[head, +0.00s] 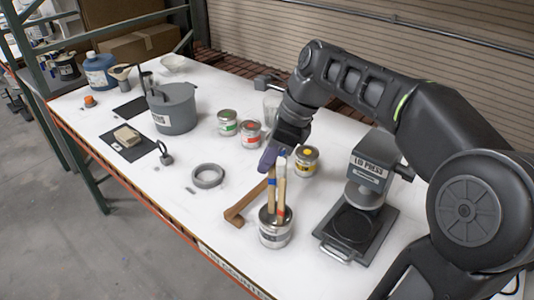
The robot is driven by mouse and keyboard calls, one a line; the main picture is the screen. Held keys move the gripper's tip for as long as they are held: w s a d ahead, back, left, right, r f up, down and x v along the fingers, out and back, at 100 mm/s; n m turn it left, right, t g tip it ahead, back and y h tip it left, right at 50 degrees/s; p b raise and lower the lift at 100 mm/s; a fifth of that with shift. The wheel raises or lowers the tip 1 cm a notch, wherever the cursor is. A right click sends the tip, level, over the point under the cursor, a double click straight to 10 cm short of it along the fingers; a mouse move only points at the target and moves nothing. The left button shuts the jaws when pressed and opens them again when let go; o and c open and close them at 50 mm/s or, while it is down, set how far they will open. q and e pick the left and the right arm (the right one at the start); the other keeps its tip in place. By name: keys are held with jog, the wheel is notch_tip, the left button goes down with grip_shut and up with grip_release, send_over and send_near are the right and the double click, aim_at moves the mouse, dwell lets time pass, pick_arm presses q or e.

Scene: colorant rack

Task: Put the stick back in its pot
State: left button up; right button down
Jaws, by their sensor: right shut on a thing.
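An open pot (275,236) with a pale label stands near the front edge of the table. Two upright pale wooden sticks show at its mouth: a left stick (271,198) with a blue band and a right stick (282,190). Both lower ends are hidden by the pot's rim. My right gripper (272,158) reaches in from the back right. It is shut at the upper ends of the sticks, above the pot. Which stick is between the fingers is hard to tell from here. My left gripper is out of view.
A brown wooden bracket (239,208) lies left of the pot. The lid press (369,165) stands on the right. Green, red and yellow labelled cans (228,122), (250,133), (306,160) stand behind. A grey ring (208,176) and grey vessel (175,112) are left.

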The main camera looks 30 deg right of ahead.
notch_tip(320, 180, down, 7)
jog(key=b, duration=0.4)
jog(key=shift+r, duration=0.1)
dwell(0.4)
jog(key=c, duration=1.5)
grip_release()
jog(key=v, duration=0.7)
jog(key=shift+s+d+r, duration=0.1)
jog(key=shift+r, duration=0.3)
